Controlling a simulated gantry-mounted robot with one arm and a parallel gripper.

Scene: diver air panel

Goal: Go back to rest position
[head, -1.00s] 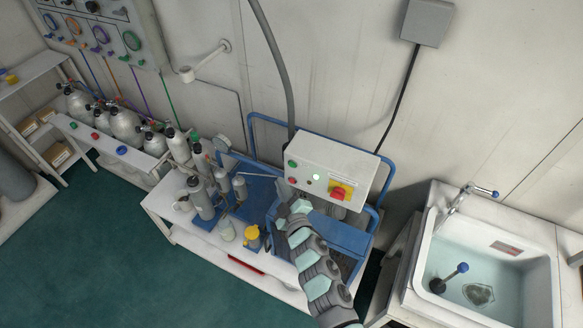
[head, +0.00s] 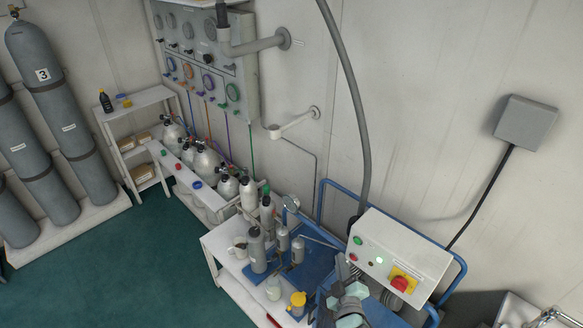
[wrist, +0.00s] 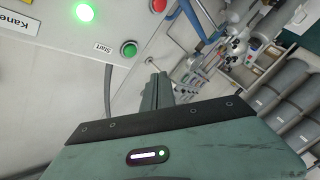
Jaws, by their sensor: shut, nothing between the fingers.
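My gripper (wrist: 157,92) shows its shut, empty fingers in the middle of the wrist view. In the head view my arm reaches up from the bottom edge, and my gripper (head: 343,268) is at the lower left of the control box (head: 425,262). The fingertips are small there, and whether they touch the box cannot be told. The box has a green button (head: 357,240), a red button (head: 353,257), a lit green lamp (head: 379,260) and a red knob on yellow (head: 400,284). In the wrist view the green button (wrist: 129,48) is labelled Start and lies just beyond the fingers.
A blue tubular frame (head: 455,277) surrounds the box. To its left is a white bench (head: 228,283) with bottles and a yellow-topped jar (head: 297,303). A grey hose (head: 350,100) runs down behind the box. Tall grey cylinders (head: 62,125) stand far left; green floor is clear.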

